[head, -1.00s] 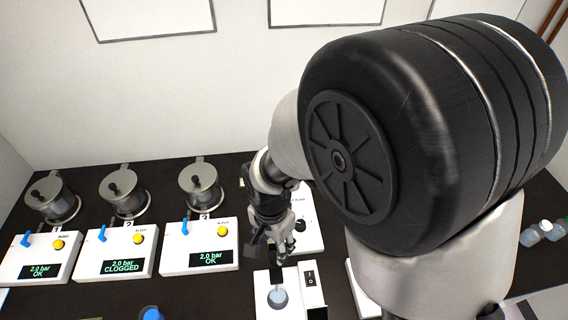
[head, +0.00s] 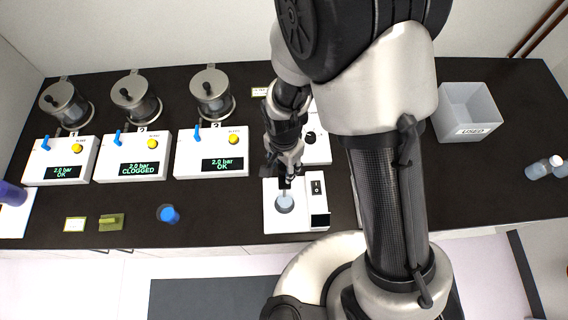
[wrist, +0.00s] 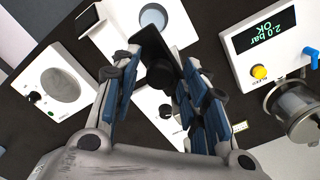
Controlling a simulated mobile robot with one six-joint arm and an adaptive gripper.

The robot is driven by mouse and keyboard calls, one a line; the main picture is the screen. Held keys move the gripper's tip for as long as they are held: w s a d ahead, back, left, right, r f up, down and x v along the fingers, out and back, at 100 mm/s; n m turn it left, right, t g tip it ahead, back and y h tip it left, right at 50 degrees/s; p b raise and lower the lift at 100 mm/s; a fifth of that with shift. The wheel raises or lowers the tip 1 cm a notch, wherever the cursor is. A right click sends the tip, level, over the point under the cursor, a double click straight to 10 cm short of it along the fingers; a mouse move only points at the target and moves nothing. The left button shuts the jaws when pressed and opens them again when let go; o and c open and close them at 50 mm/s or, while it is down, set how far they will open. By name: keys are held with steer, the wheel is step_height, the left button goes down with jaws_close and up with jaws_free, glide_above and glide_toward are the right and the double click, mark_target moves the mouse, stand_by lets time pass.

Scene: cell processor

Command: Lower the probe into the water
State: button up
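My gripper (head: 284,168) is over the white device with a round cup of water (head: 285,206). Its blue-padded fingers (wrist: 158,84) are closed around the black body of the probe (wrist: 153,50). In the head view a thin pale probe shaft (head: 284,190) points down at the cup. I cannot tell whether its tip touches the water. The water cup also shows in the wrist view (wrist: 153,17), just beyond the black probe body, which hides part of the device.
A device with a black knob (head: 311,136) stands just behind. Three pressure units stand left, the middle one (head: 133,155) reading CLOGGED. A blue cap (head: 168,213) lies on the dark bench. A USED bin (head: 468,112) and bottles (head: 540,168) are at right.

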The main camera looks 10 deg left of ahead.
mark_target(284, 177)
jaws_close()
stand_by(0.4)
step_height(284, 177, down, 8)
steer(key=b, duration=0.7)
steer(key=shift+s+d, duration=0.1)
steer(key=shift+s, duration=0.1)
steer(key=shift+o, duration=1)
jaws_free()
steer(key=shift+w, duration=0.15)
